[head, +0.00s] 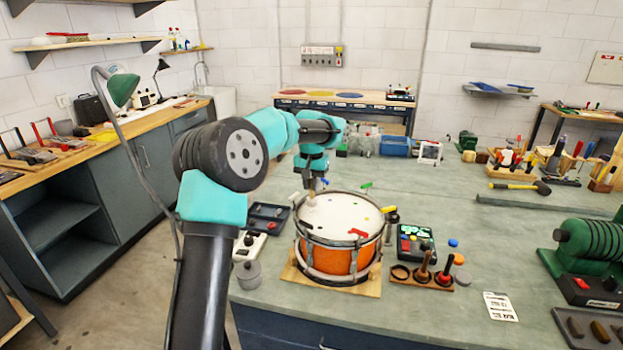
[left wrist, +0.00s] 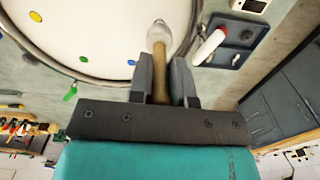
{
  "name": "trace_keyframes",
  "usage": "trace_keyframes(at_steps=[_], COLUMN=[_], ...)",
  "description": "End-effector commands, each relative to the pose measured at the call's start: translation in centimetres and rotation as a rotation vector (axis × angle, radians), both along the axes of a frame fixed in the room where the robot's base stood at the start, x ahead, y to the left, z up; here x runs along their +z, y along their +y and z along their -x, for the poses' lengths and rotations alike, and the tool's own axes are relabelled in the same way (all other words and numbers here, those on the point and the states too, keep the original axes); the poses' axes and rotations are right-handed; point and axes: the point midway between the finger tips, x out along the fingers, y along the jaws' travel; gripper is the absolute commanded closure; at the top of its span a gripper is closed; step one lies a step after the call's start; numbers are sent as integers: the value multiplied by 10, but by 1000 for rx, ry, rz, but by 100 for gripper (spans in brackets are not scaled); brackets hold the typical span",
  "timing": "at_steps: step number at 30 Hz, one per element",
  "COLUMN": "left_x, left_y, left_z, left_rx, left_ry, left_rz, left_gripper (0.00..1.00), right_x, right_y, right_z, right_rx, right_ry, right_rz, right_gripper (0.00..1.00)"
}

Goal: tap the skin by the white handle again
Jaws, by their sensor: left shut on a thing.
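The drum (head: 338,262) has an orange shell, a metal rim and a white skin (head: 345,212). The skin fills the upper left of the left wrist view (left wrist: 85,25). The white handle (head: 296,197) stands at the rim's left side and shows right of my fingers in the left wrist view (left wrist: 211,46). My left gripper (left wrist: 160,75) is shut on a beater with a wooden grip and a pale head (left wrist: 158,36). The head is over the skin near the rim, close to the white handle. I cannot tell whether it touches. My right gripper is in no view.
Green (head: 366,186), yellow (head: 388,209) and red (head: 358,232) handles stand around the rim. The drum sits on a wooden board (head: 375,288). A dark tray (head: 268,217) lies to its left and a box with coloured buttons (head: 415,240) to its right.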

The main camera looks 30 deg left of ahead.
Motion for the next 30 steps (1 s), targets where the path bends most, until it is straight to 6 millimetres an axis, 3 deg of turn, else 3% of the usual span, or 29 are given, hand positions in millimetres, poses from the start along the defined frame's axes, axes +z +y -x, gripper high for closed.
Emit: trace_keyframes(at_steps=[4, 10, 21, 30], left_x=[-26, -15, 24, 27], left_y=[0, 0, 0, 0], left_z=[0, 0, 0, 0], left_rx=[-1, 0, 1, 0], left_ry=[3, 0, 0, 1], left_rz=[0, 0, 1, 0], left_gripper=[100, 100, 100, 100], right_x=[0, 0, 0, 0], right_y=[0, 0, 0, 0], right_z=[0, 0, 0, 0], right_rx=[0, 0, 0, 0], right_ry=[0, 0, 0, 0], right_rz=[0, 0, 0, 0], right_gripper=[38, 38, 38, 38])
